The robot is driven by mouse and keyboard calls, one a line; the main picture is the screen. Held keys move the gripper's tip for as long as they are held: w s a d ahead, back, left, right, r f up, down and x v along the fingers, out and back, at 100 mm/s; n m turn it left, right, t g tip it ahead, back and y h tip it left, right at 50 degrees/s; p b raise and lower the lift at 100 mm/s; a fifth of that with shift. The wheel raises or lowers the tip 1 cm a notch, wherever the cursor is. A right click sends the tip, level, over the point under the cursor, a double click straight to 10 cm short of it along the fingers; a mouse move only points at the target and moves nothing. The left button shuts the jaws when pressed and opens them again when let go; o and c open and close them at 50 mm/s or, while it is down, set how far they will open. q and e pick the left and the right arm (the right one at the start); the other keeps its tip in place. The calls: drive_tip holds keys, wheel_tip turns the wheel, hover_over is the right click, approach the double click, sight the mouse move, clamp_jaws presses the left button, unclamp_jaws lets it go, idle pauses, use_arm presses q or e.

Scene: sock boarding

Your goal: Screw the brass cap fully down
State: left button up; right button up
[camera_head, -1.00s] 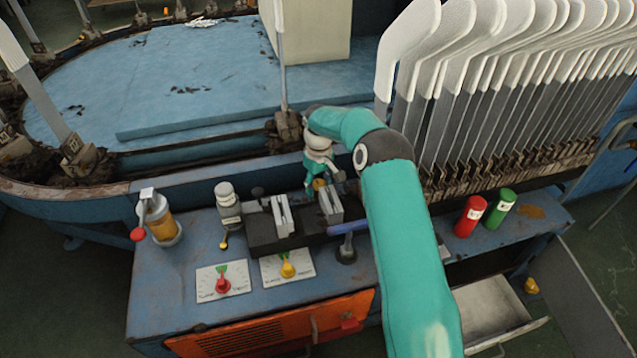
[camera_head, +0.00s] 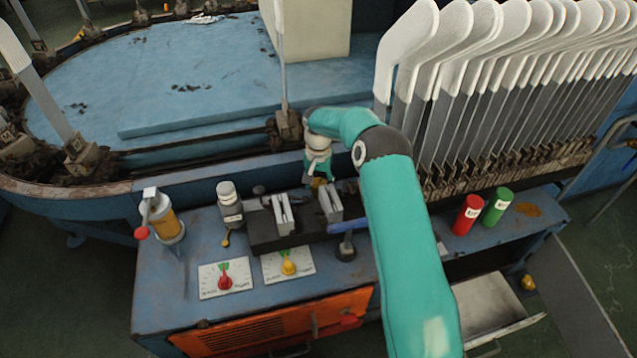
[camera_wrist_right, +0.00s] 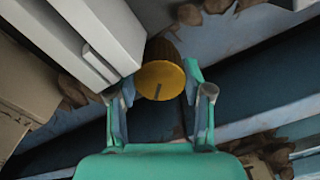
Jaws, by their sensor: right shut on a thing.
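The round brass cap (camera_wrist_right: 160,82) shows in the right wrist view, with a dark slot line on its face. My right gripper (camera_wrist_right: 159,88) has one finger on each side of it and is shut on it. In the head view the same gripper (camera_head: 318,180) points down behind the pale metal blocks, and a small yellow part of the cap (camera_head: 319,183) shows between the fingers. The cap's thread and seat are hidden, so I cannot tell how far down it sits. My left gripper is not in view.
A blue-handled lever (camera_head: 348,227), a grey bottle (camera_head: 229,203), an oil cup (camera_head: 166,222) and red (camera_head: 467,215) and green (camera_head: 496,207) cans stand on the bench. Sock forms (camera_head: 455,130) crowd the right.

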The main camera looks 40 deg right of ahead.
drive_tip(key=shift+w+r+m, duration=0.1)
drive_tip(key=shift+m, duration=0.5)
drive_tip(key=o, duration=1.2)
drive_tip(key=shift+c, duration=0.2)
